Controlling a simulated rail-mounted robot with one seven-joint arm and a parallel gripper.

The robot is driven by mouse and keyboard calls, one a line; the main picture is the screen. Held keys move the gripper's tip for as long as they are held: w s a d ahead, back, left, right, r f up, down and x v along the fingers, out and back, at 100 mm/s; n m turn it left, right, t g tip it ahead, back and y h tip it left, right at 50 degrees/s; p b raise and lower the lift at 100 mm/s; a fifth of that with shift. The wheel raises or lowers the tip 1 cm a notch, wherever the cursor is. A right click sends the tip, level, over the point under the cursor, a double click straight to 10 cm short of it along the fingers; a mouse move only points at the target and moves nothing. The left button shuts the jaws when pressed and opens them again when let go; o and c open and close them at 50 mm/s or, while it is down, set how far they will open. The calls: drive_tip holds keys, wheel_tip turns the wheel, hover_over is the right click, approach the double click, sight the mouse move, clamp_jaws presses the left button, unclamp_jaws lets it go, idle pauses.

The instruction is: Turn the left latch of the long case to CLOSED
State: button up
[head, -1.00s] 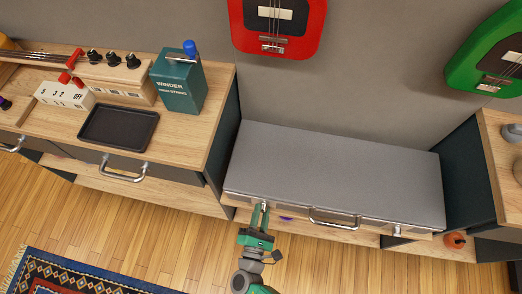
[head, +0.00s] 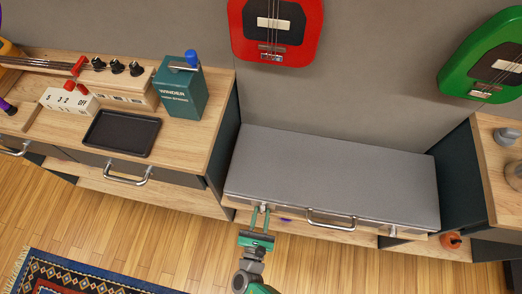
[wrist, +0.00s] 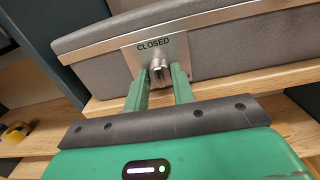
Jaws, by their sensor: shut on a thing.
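The long grey case (head: 330,175) lies on the low wooden bench, its front edge facing me. My gripper (head: 261,208) is at the left end of that front. In the wrist view my green fingers (wrist: 160,78) are shut on the left latch (wrist: 158,70), a small round metal knob, one finger on each side. The latch sits on a metal plate with the word CLOSED (wrist: 154,46) above it. The fingers hide part of the plate, and I cannot tell which way the knob points. The right latch (head: 392,231) shows at the far end of the front.
A metal handle (head: 331,220) sticks out from the middle of the case front. A wooden cabinet (head: 215,150) stands close on the left, with a black tray (head: 122,133) and a teal winder box (head: 180,90) on top. Open wooden floor lies in front.

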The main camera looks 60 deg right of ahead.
idle(0.4)
drive_tip(key=o, duration=1)
drive_tip(key=p+v, duration=0.1)
drive_tip(key=v, duration=0.7)
drive_tip(key=shift+w, duration=0.1)
